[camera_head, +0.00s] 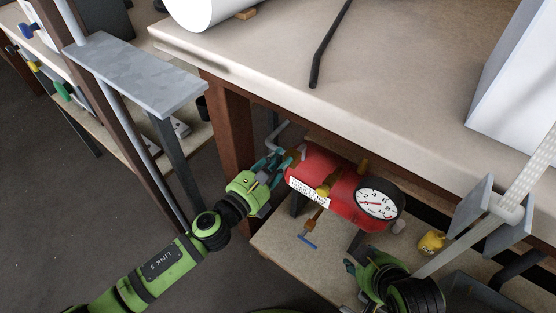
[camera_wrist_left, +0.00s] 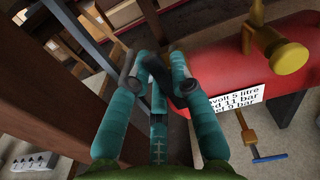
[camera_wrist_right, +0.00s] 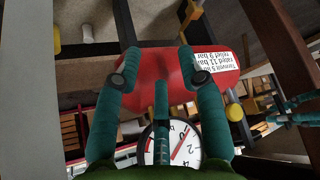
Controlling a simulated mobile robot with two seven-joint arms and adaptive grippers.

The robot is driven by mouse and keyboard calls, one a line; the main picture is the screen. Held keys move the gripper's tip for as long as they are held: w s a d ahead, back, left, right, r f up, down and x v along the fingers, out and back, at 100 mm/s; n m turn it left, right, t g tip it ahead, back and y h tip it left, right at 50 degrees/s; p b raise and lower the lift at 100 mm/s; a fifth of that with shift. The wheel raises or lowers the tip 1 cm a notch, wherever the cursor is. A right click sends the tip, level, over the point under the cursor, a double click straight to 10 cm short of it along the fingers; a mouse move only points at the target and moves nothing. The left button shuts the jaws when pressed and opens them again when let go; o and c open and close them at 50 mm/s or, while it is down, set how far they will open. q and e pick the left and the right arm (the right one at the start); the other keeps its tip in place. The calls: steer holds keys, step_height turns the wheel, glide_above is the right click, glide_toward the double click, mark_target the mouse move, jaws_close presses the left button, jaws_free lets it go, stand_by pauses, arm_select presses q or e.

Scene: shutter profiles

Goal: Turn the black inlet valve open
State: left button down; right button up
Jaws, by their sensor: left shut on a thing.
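A red tank (camera_head: 330,190) with a white label lies on the shelf under the bench. My left gripper (camera_head: 287,160) is at the tank's left end. In the left wrist view its teal fingers (camera_wrist_left: 153,68) are shut on a black handle, the black inlet valve (camera_wrist_left: 187,97), beside the tank's end. The fingers hide part of the valve. My right gripper (camera_wrist_right: 160,74) is open and empty, its fingers apart in front of the red tank (camera_wrist_right: 155,72) in the right wrist view. In the head view it is low, right of the tank.
A pressure gauge (camera_head: 378,203) is on the tank's right end. A brass fitting (camera_head: 328,186) and a blue-handled valve (camera_head: 309,240) are at its front. The bench top (camera_head: 400,80) overhangs the tank, and a brown leg (camera_head: 232,130) stands close left. A yellow object (camera_head: 431,242) is at right.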

arm_select(q)
steer(key=f+n+p, duration=0.1)
steer(key=n, duration=0.5)
steer(key=w+a+f+n, duration=0.1)
steer(key=n, duration=0.4)
steer(key=a+f+n+p, duration=0.1)
steer(key=n, duration=0.5)
steer(key=shift+w+f+n+p, duration=0.3)
arm_select(e)
steer(key=s+d+f+g, duration=0.1)
steer(key=s+f+g, duration=0.2)
steer(key=f, duration=0.3)
steer(key=shift+s+d+f+h, duration=0.15)
steer(key=shift+s+d+h, duration=0.2)
steer(key=shift+s, duration=0.4)
steer(key=shift+w, duration=0.1)
steer(key=shift+a, duration=0.1)
arm_select(q)
steer(key=c, duration=1.1)
jaws_free()
steer(key=shift+f, duration=0.1)
steer(key=shift+s+a, duration=0.1)
steer(key=shift+a, duration=0.05)
